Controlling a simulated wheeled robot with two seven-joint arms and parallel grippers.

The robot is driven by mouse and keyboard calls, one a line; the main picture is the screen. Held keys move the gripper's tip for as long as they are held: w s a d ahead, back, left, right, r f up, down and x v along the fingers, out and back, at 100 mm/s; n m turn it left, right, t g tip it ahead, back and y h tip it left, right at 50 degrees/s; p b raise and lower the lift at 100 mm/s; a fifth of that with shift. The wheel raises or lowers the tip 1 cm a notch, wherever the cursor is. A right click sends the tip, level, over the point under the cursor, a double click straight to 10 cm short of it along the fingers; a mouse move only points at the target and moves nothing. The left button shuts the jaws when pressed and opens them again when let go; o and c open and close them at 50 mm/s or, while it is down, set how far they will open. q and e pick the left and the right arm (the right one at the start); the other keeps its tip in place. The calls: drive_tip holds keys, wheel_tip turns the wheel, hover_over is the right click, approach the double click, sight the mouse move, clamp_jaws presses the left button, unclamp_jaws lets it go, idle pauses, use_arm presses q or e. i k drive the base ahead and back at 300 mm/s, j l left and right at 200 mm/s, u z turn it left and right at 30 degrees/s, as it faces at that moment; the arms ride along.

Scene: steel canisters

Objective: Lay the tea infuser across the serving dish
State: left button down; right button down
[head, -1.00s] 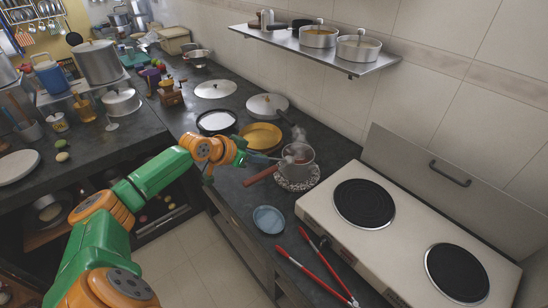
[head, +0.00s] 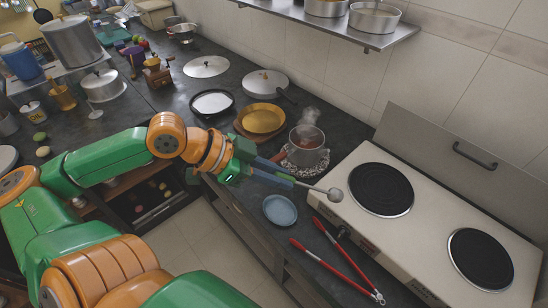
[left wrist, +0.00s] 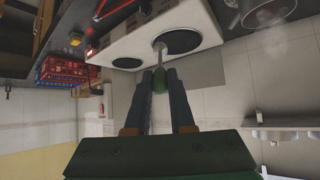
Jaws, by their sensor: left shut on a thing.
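The tea infuser (head: 335,194) is a thin metal rod with a round grey end. My left gripper (head: 287,181) is shut on its handle and holds it out to the right, above the counter between the pot and the blue dish. In the left wrist view the infuser (left wrist: 160,48) sticks out beyond the fingertips of the left gripper (left wrist: 159,82), with a green part between them. A small round blue dish (head: 280,211), which I take for the serving dish, lies empty on the counter just below the gripper. My right gripper is out of view.
A steaming pot (head: 307,143) stands on a patterned trivet behind the gripper. Red-handled tongs (head: 335,268) lie right of the dish, near the two-plate stove (head: 365,235). A golden plate (head: 262,119) and several lids and pans fill the counter behind.

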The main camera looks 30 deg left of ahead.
sight(262, 119)
drive_tip(key=i+j+z, duration=0.15)
drive_tip(key=j, duration=0.6)
drive_tip(key=i+j+z, duration=0.1)
drive_tip(key=j, duration=0.7)
drive_tip(key=j+z, duration=0.15)
drive_tip(key=j, duration=0.65)
drive_tip(key=i, duration=0.05)
